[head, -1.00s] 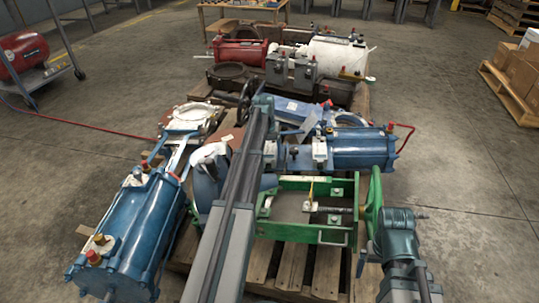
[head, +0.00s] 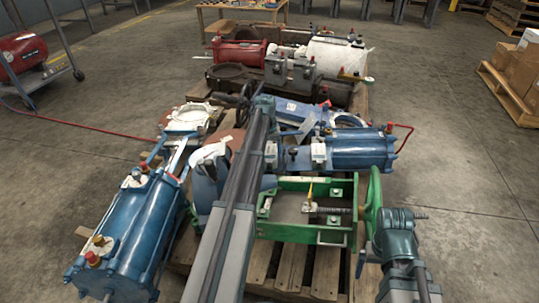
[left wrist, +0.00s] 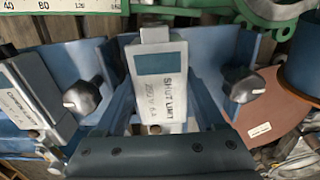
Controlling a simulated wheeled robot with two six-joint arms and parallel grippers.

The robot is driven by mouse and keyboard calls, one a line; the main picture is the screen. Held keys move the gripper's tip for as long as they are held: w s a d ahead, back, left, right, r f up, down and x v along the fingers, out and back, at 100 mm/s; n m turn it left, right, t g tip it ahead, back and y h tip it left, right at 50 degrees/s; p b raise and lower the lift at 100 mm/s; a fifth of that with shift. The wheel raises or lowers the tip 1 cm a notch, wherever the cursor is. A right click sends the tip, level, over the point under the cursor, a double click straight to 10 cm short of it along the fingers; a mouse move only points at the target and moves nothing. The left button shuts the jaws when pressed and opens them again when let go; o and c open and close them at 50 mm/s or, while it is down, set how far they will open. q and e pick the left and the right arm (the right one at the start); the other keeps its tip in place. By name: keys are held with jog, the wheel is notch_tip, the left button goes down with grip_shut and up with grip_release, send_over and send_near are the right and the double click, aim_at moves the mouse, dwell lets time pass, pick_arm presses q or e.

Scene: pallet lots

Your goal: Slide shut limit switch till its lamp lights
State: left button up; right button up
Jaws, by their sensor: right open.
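The shut limit switch (left wrist: 158,95), a pale block labelled "SHUT LIMIT", stands in the middle of the left wrist view. Its window (left wrist: 160,62) is dark blue and shows no glow. My left gripper (left wrist: 160,112) straddles the block, with blue-grey parts on both sides of it; whether they touch it I cannot tell. In the head view my left arm hides the gripper and most of the block. My right gripper (head: 380,246) is open, close to the green handwheel (head: 374,204) at the right end of the green frame (head: 335,236).
A second labelled block (left wrist: 38,105) stands left of the switch. Black knobs flank the switch, one at left (left wrist: 82,97) and one at right (left wrist: 243,85). A numbered scale (left wrist: 60,5) runs along the top.

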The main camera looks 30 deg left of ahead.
aim_at(268, 152)
pick_arm(q)
jog(key=o, duration=0.3)
jog(key=shift+o, duration=0.2)
jog(key=shift+r, duration=0.1)
notch_tip(268, 152, up, 14)
jog(key=a+p, duration=0.1)
jog(key=p, duration=1.2)
jog(key=shift+s+f+p, duration=0.2)
jog(key=shift+p, duration=0.15)
